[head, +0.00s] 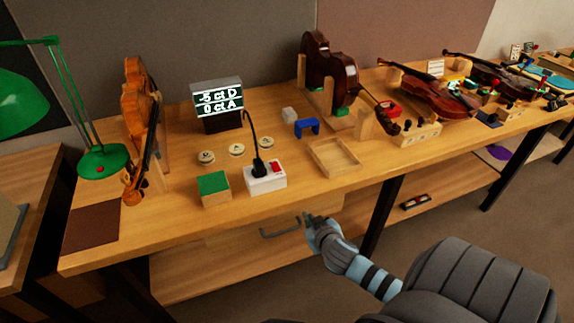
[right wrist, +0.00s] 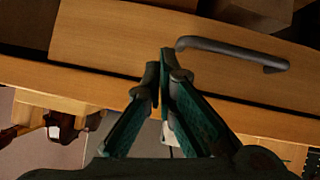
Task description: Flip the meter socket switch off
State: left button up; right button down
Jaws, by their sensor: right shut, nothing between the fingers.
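The meter socket (head: 265,182) is a white block near the front edge of the bench, with a black plug standing in its left part. Its red switch (head: 276,167) is on top at the right; its tilt is too small to tell. A black cable runs from the plug up to the meter (head: 219,105), whose screen is lit with text. My right gripper (head: 308,217) is in front of and below the bench edge, right of the socket and apart from it. In the right wrist view its fingertips (right wrist: 163,66) are together and empty, near the drawer handle. My left gripper is out of view.
A drawer handle (head: 281,229) sticks out under the bench front, close to my right gripper. A green-topped block (head: 214,189) stands left of the socket, and a shallow wooden tray (head: 335,172) lies to its right. Round discs (head: 237,149) lie behind.

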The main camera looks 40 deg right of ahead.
jog(key=w+r+t, duration=0.3)
jog(key=r, duration=0.6)
notch_tip(320, 180, up, 8)
jog(key=m+t+b, duration=0.2)
send_over(280, 169)
jog(key=s, duration=0.1)
jog(key=shift+s+a+r, duration=0.1)
jog(key=shift+s, duration=0.05)
jog(key=f, duration=0.1)
jog(key=w+f, duration=0.1)
jog(key=f, duration=0.1)
jog(key=shift+w+f+n+b, duration=0.1)
jog(key=shift+f+n+b, duration=0.2)
jog(key=shift+b, duration=0.1)
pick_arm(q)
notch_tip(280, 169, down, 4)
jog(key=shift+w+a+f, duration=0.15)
pick_arm(e)
jog(key=shift+d+f, duration=0.2)
jog(key=shift+f, duration=0.1)
